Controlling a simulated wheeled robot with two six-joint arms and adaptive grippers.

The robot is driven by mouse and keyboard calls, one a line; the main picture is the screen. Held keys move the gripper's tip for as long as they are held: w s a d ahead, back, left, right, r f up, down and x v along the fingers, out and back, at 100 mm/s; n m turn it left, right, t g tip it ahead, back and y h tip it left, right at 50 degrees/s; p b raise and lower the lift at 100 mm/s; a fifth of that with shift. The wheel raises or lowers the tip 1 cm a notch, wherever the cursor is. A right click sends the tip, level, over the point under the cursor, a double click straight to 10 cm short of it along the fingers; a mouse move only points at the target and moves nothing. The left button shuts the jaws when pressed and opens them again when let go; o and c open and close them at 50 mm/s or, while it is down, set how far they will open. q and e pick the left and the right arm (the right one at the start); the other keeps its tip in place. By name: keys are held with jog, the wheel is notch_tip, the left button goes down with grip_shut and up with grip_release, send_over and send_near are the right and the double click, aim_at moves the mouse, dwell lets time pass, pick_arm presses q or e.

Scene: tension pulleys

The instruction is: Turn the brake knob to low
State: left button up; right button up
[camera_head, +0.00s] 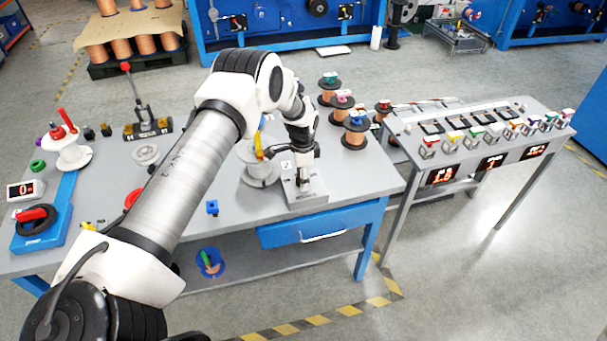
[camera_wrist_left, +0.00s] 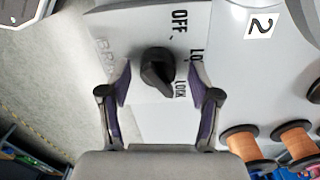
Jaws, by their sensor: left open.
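The black brake knob (camera_wrist_left: 157,70) sits on a light grey panel (camera_wrist_left: 150,20) in the left wrist view. "OFF", a partly hidden "LO…" and "LOCK" are printed around its right side. Its grip slants down and right, close to "LOCK". My left gripper (camera_wrist_left: 162,90) is open, with one purple-padded finger on each side of the knob's lower part; gaps show between knob and fingers. In the head view, my left gripper (camera_head: 302,168) is over the grey brake box (camera_head: 308,193) at the table's front right, and hides the knob. My right gripper is out of view.
A white spool (camera_head: 260,172) stands just left of the brake box. Several copper spools (camera_head: 355,132) stand behind it. A small blue part (camera_head: 212,207) lies near the front edge. A second table (camera_head: 480,125) with displays stands at right.

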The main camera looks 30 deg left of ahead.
pick_arm(q)
jog(key=shift+s+r, duration=0.15)
jog(key=shift+s, duration=0.1)
jog(key=shift+c, duration=1)
jog(key=c, duration=0.9)
jog(key=shift+c, duration=0.2)
jog(key=shift+n+b, duration=0.3)
jog(key=shift+n, duration=0.2)
jog(key=shift+s+n, duration=0.1)
jog(key=shift+n, duration=0.5)
jog(key=shift+n+b, duration=0.6)
jog(key=shift+n, duration=0.6)
jog(key=n, duration=0.3)
jog(key=shift+n, duration=2.1)
